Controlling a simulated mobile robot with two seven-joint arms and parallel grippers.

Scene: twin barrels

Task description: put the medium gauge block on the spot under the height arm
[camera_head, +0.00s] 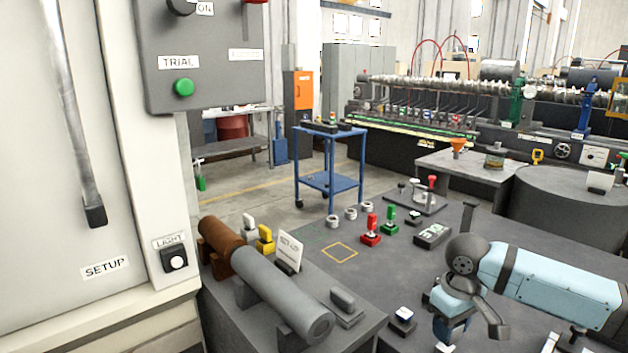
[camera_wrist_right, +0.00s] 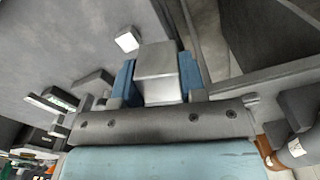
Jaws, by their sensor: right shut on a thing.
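My right gripper (camera_head: 448,328) hangs low over the dark bench in the head view. In the right wrist view its blue fingers (camera_wrist_right: 158,78) are shut on a plain grey metal block (camera_wrist_right: 156,62). I cannot tell for certain from its size that this is the medium gauge block. Another small block with a white top (camera_head: 403,315) stands left of the gripper; a white-topped block also shows in the wrist view (camera_wrist_right: 127,40). A yellow square outline (camera_head: 340,252) on the bench is empty. I cannot clearly make out the height arm. My left gripper is not in view.
A grey and rusty cylinder (camera_head: 275,290) lies at the bench's left. A white sign (camera_head: 289,250), a red-handled clamp (camera_head: 371,230), a green one (camera_head: 389,219) and a dark numbered block (camera_head: 432,235) stand behind. The bench middle is mostly clear.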

